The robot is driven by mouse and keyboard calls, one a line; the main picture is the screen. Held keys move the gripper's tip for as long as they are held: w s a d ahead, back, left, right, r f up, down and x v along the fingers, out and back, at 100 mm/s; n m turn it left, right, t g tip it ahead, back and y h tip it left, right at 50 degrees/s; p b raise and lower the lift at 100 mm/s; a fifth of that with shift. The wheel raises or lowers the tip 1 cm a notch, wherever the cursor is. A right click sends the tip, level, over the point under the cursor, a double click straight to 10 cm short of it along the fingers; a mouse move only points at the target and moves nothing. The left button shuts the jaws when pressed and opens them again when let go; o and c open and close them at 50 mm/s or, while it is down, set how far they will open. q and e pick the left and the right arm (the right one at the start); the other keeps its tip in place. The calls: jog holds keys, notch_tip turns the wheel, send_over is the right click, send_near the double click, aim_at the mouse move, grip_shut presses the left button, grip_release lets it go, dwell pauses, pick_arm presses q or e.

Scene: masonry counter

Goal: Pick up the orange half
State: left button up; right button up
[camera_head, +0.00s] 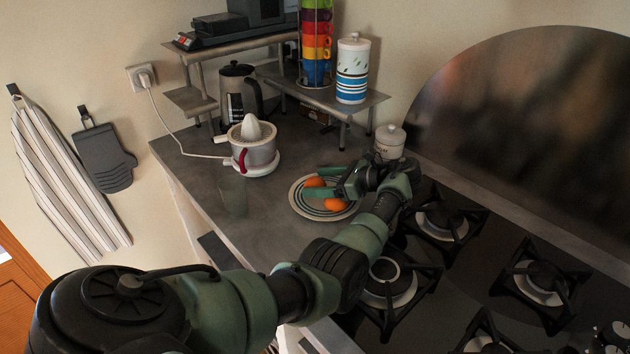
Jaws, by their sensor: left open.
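Two orange pieces lie on a striped round plate (299,205) on the counter. One orange piece (314,182) is at the back of the plate and the other orange piece (336,205) is nearer the front. My left gripper (313,181) reaches over the plate from the right, with its green fingers apart. The back orange piece shows between the fingers. I cannot tell whether they touch it. The gripper body and wrist hide the right part of the plate. My right gripper is not in view.
A lidded jar (389,142) is close behind my gripper. A metal shelf (335,102) stands at the back. Gas burners (440,222) lie to the right.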

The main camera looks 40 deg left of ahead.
pick_arm(q)
jog(key=shift+a+f, duration=0.15)
jog(key=shift+a, duration=0.05)
jog(key=c, duration=1.5)
jog(key=shift+o, duration=0.2)
